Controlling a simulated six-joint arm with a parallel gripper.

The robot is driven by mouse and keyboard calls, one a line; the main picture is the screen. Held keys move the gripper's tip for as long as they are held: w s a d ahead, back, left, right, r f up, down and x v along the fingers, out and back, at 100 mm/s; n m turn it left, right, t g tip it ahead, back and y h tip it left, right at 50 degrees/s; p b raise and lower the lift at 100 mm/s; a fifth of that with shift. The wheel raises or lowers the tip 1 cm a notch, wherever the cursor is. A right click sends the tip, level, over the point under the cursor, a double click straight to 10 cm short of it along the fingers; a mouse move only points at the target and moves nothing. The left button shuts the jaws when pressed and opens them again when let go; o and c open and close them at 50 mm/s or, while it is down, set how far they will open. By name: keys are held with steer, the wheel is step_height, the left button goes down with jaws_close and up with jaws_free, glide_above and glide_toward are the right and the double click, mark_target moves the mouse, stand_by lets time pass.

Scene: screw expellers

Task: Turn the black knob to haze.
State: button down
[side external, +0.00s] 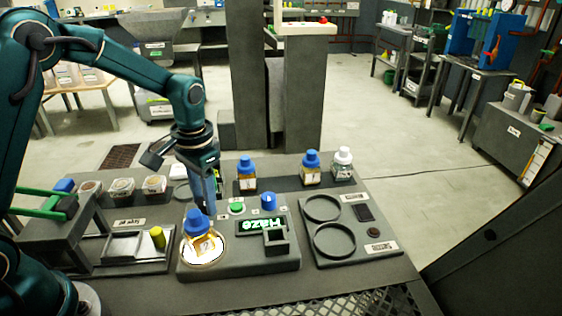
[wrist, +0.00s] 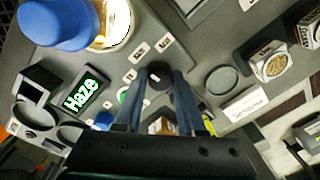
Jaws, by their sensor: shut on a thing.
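The black knob (wrist: 158,73) sits on the grey device between my fingertips in the wrist view. In the side view it is hidden by my gripper. My gripper (side external: 208,207) points down at the device, and in the wrist view its two fingers (wrist: 159,85) are closed on the knob.
A blue-capped bottle (side external: 198,226) stands on the device's lit plate, close to my gripper. A green button (side external: 236,208) and a blue knob (side external: 268,201) are to the right. More bottles (side external: 311,168) stand behind. A tray with two rings (side external: 360,256) lies right.

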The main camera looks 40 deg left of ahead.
steer(key=shift+r+m, duration=0.1)
steer(key=shift+m, duration=0.5)
steer(key=shift+w, duration=0.1)
steer(key=c, duration=0.5)
jaws_free()
steer(key=shift+d+r, duration=0.1)
steer(key=shift+r, duration=2.45)
